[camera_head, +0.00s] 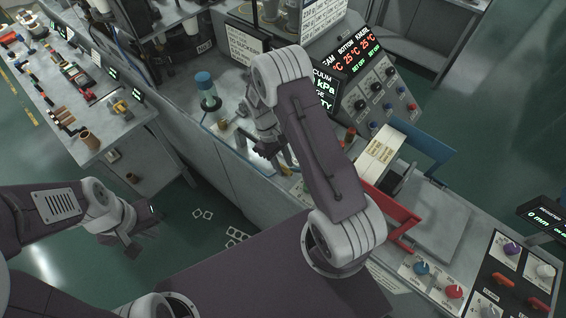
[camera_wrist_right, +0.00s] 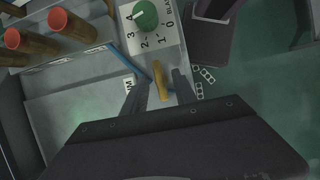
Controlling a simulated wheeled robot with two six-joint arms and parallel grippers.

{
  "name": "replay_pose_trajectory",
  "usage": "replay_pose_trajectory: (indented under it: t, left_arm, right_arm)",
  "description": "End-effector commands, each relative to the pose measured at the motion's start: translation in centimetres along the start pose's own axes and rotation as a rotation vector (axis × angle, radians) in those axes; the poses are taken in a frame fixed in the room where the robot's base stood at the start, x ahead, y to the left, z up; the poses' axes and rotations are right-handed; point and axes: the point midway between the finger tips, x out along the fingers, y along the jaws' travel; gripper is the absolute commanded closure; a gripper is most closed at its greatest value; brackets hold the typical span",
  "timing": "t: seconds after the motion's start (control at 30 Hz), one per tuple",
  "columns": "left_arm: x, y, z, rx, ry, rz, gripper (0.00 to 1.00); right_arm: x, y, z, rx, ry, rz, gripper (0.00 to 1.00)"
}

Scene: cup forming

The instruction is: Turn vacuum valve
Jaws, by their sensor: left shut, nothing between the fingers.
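A yellow valve lever (camera_wrist_right: 160,82) shows in the right wrist view, on a grey panel with a label partly seen beside it. My right gripper (camera_wrist_right: 160,88) has its two dark fingers apart, one on each side of the lever, with a visible gap to each. In the head view my right gripper (camera_head: 270,148) is over the machine's front edge, and the yellow lever (camera_head: 286,161) is partly hidden beside it. My left gripper (camera_head: 132,247) is shut and empty, low over the floor at the left, far from the valve.
A green numbered knob (camera_wrist_right: 146,14) sits beyond the lever, with orange-brown cylinders (camera_wrist_right: 72,22) to its left. A blue-capped bottle (camera_head: 206,90) stands behind my right gripper. A red handle (camera_head: 398,212) and a control box (camera_head: 370,80) are to the right.

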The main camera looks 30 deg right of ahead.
Motion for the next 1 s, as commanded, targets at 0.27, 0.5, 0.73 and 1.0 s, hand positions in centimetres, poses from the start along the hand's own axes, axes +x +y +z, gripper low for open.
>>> replay_pose_trajectory:
  t: [0.27, 0.5, 0.73, 1.0]
  left_arm:
    - [1.9, 0.0, 0.2, 0.000, 0.000, 0.000, 1.00]
    - [2.6, -0.1, 0.3, 0.000, 0.000, 0.000, 1.00]
    - [2.6, -0.1, 0.3, 0.000, 0.000, 0.000, 1.00]
    - [2.6, -0.1, 0.3, 0.000, 0.000, 0.000, 1.00]
  right_arm:
    - [-4.8, 0.1, -0.3, 0.001, 0.008, 0.003, 0.66]
    - [-8.6, 0.0, -0.2, 0.000, 0.003, 0.001, 0.66]
    - [-9.1, 0.0, -0.1, 0.000, 0.001, 0.000, 0.66]
    - [-9.0, 0.0, -0.1, 0.000, 0.001, 0.000, 0.66]
